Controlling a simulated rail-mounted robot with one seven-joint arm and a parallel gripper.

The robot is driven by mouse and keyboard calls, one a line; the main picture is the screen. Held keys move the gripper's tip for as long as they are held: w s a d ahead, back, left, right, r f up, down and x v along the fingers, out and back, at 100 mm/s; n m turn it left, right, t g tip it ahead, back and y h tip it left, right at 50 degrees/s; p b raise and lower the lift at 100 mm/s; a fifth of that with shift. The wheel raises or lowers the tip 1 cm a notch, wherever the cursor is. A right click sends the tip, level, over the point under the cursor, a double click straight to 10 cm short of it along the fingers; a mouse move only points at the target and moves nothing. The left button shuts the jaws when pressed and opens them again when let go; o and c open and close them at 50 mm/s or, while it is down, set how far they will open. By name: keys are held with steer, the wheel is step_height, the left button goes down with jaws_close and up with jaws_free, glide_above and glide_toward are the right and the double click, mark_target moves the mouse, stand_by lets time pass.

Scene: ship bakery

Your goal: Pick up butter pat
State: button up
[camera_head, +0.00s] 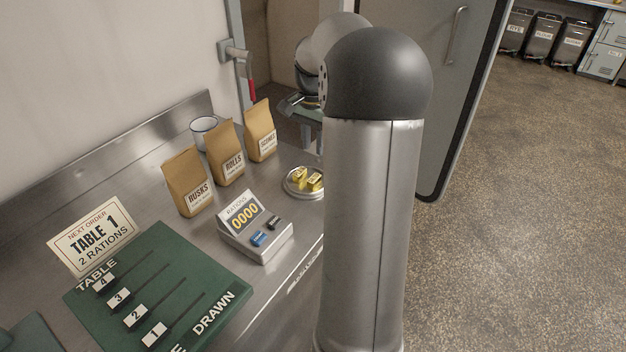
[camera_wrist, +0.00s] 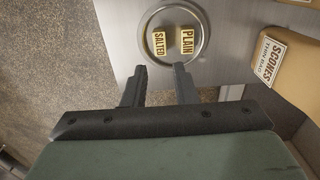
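Two gold-wrapped butter pats lie side by side on a small round metal dish (camera_wrist: 172,68). In the wrist view one is labelled SALTED (camera_wrist: 159,44) and the other PLAIN (camera_wrist: 187,40). In the head view the pats (camera_head: 314,184) sit on the dish (camera_head: 291,190) near the counter's edge, just left of my column. My gripper (camera_wrist: 160,70) is open and empty. Its fingertips are at the near rim of the dish in the wrist view, apart from both pats. The height of the fingers above the counter is hard to judge.
Paper bags of rusks (camera_head: 187,182), rolls (camera_head: 226,153) and scones (camera_head: 260,131) stand along the counter's back, with a mug (camera_head: 204,128) behind. A rations counter box (camera_head: 256,240) and a green table board (camera_head: 165,285) lie nearer. A SCONES bag (camera_wrist: 280,62) is right of the dish.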

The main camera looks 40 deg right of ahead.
mark_target(314, 178)
step_height(314, 178, down, 11)
steer(key=shift+d+r+p, duration=0.1)
steer(key=shift+p, duration=0.6)
steer(key=shift+c, duration=0.3)
jaws_close()
